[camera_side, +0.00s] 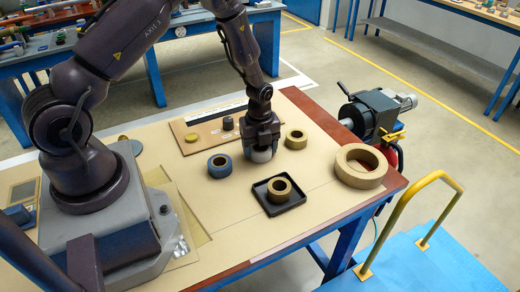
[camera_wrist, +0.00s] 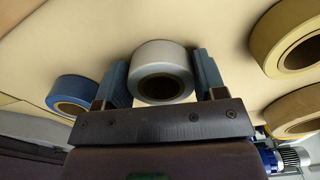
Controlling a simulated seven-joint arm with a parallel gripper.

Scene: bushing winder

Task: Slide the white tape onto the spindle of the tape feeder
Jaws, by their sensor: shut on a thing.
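The white tape (camera_wrist: 165,54) is a pale roll with a brown core, held between the two fingers of my gripper (camera_wrist: 163,80) in the wrist view. In the side view the white tape (camera_side: 261,155) shows below my gripper (camera_side: 262,143), low at the tabletop; whether it touches the table I cannot tell. My gripper is shut on it. I cannot clearly pick out the tape feeder's spindle. A dark machine with a grey motor (camera_side: 375,112) stands beyond the table's right edge; I cannot tell whether it is the feeder.
A blue roll (camera_side: 220,166) lies left of my gripper and a tan roll (camera_side: 296,139) to its right. A large tan ring (camera_side: 361,166) lies near the right edge. A board (camera_side: 192,138) with small parts lies behind.

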